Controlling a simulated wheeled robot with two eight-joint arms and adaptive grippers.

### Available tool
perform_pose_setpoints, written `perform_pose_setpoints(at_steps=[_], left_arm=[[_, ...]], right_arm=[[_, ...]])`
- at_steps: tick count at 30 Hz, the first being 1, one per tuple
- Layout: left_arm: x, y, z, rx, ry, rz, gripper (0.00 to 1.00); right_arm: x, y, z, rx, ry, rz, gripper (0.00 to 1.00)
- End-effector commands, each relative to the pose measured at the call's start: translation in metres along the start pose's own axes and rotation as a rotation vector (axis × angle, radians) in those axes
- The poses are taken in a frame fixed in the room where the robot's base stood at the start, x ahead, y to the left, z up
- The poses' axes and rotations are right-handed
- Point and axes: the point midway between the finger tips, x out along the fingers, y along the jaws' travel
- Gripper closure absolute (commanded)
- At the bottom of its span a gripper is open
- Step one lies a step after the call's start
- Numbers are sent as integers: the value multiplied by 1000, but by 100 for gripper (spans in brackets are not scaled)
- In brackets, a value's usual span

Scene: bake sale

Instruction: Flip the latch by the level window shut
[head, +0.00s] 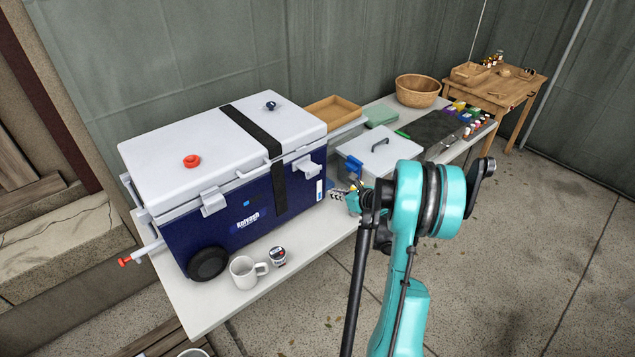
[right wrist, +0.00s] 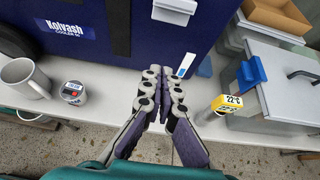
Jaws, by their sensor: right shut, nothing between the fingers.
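The dark blue cooler (head: 245,215) with a white lid stands on the table. The white latch (head: 307,165) near its right front corner sits just above and left of the level window (head: 319,190), a narrow pale strip with blue. This latch seems to stick out from the front; its exact angle is hard to tell. In the right wrist view the latch (right wrist: 174,10) is at the top edge and the level window (right wrist: 186,63) below it. My right gripper (right wrist: 162,86) is shut and empty, below and in front of them, apart from the latch. My left gripper is not in view.
A second latch (head: 213,202) is on the cooler's left front. A mug (head: 244,271) and a small tub (head: 278,256) stand before the cooler. A grey box (head: 365,155) with a blue clip and yellow thermometer (right wrist: 228,102) is close on the right.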

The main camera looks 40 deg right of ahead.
Motion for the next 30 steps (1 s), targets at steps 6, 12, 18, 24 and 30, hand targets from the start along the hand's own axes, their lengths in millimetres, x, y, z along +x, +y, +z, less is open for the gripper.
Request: perform_pose_setpoints(at_steps=[6,12,18,24,30], left_arm=[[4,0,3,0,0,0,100],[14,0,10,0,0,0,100],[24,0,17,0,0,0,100],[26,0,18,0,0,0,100],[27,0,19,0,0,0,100]], right_arm=[[17,1,-1,-3,1,3,100],[58,1,-2,-4,0,3,100],[100,1,-2,-4,0,3,100],[92,1,25,-2,1,1,100],[88,1,37,-2,1,0,100]])
